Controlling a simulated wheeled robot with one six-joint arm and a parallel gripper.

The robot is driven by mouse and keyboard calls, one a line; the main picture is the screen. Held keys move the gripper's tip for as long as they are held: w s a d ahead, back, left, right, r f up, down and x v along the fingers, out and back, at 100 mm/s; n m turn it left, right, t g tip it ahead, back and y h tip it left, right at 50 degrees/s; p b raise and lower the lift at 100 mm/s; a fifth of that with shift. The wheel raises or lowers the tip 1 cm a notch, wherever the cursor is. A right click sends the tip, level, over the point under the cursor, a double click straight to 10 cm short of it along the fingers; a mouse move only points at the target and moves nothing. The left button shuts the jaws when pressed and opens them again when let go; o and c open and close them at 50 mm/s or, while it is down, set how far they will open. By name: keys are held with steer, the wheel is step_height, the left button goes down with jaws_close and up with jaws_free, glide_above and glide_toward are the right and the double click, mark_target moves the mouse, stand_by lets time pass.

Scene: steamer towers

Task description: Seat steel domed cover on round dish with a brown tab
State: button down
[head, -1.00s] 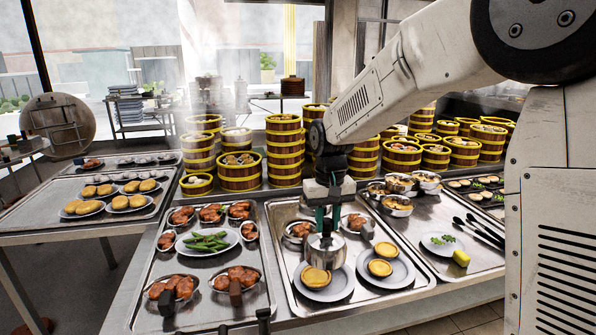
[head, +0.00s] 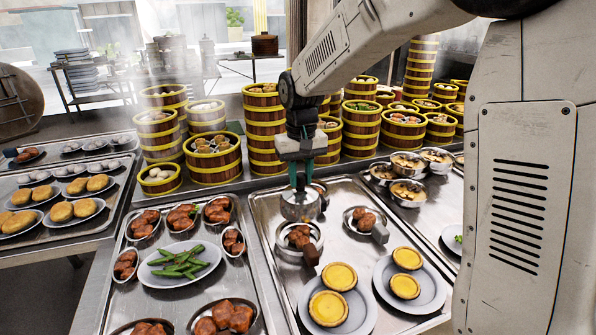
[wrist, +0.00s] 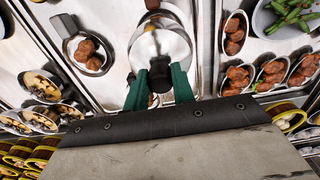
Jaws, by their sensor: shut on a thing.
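My gripper (head: 300,184), with green fingers, is shut on the steel domed cover (head: 299,207) by its top. The cover also shows in the wrist view (wrist: 161,46), between and beyond the fingers. The round dish with a brown tab (head: 285,248) sits on the middle tray and holds brown meat pieces. Its brown tab (head: 311,254) points toward the front. In the head view the cover appears just behind and above this dish, apart from it. In the wrist view the cover hides most of the dish, and the brown tab (wrist: 151,4) shows at the top edge.
A similar dish with a dark grey tab (head: 365,222) stands to the right. Plates of yellow tarts (head: 340,278) lie in front. Steel bowls (head: 408,190) stand at the back right. Bamboo steamer towers (head: 264,130) rise behind. A left tray (head: 122,290) holds meat dishes and green vegetables.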

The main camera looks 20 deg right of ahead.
mark_target(301, 191)
steer(key=shift+a+r, duration=0.1)
steer(key=shift+r, duration=0.05)
steer(key=shift+s+r, duration=0.1)
steer(key=shift+r, duration=0.1)
steer(key=shift+s+f, duration=0.1)
steer(key=shift+f, duration=2.35)
steer(key=shift+f, duration=0.15)
steer(key=shift+f, duration=1.5)
steer(key=shift+f, duration=0.8)
steer(key=c, duration=1.1)
jaws_free()
